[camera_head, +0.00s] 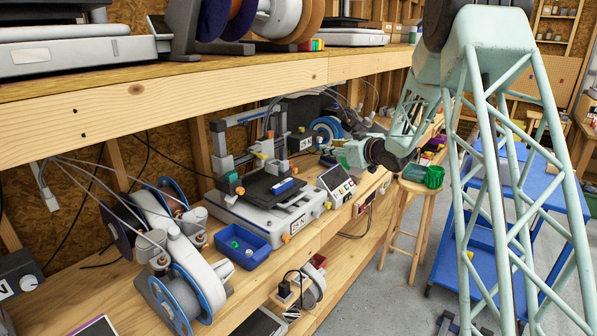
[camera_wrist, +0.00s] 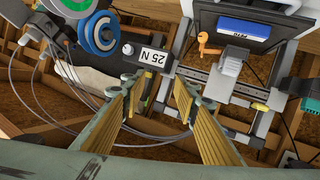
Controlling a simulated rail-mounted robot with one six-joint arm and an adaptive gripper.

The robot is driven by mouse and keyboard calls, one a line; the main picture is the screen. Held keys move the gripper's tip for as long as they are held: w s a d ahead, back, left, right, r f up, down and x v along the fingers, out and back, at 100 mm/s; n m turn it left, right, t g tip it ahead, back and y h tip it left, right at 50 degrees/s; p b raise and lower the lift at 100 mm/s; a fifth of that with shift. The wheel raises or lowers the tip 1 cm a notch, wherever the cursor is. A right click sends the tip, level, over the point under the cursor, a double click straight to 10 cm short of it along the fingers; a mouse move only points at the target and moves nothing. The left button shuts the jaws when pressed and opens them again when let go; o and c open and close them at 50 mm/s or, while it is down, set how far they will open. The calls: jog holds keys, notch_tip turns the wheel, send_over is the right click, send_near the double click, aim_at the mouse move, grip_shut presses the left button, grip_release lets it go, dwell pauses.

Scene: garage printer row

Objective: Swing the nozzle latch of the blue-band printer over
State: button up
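A printer (camera_head: 262,222) with a white base and dark bed stands on the lower bench, and a blue labelled strip (camera_head: 283,186) lies on its bed. The strip also shows in the wrist view (camera_wrist: 248,29). In the wrist view an orange lever-like part (camera_wrist: 208,43), perhaps the nozzle latch, sits beside the grey print head (camera_wrist: 234,60). My gripper (camera_wrist: 158,88) is open and empty, its two yellow-padded fingers wide apart. In the head view my gripper (camera_head: 338,152) is right of the printer's frame, apart from the print head; its fingertips are small there.
A box labelled 25 N (camera_wrist: 150,56) and a blue spool (camera_wrist: 100,32) are close to my fingers in the wrist view. A blue bin (camera_head: 243,247), a touch screen (camera_head: 337,182) and a spool stand (camera_head: 185,262) surround the printer. The upper shelf (camera_head: 200,88) overhangs the bench.

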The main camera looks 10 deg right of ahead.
notch_tip(320, 180, down, 7)
jog(key=w+a+n+y+p, duration=0.1)
jog(key=w+y+p, duration=0.1)
jog(key=y, duration=0.1)
jog(key=n+y+p, duration=0.1)
jog(key=y, duration=0.2)
send_near(297, 171)
jog(key=s+d+r, duration=0.2)
jog(key=d, duration=0.2)
jog(key=shift+s+a+f+g+y+p, duration=0.2)
jog(key=shift+s+f, duration=0.1)
jog(key=shift+f, duration=0.2)
jog(key=shift+s+a+f+g+y+p, duration=0.1)
jog(key=shift+s+f+y+p, duration=0.1)
jog(key=shift+s+f, duration=0.25)
jog(key=shift+w, duration=0.15)
jog(key=shift+x, duration=6.85)
jog(key=shift+c, duration=0.7)
jog(key=c, duration=0.7)
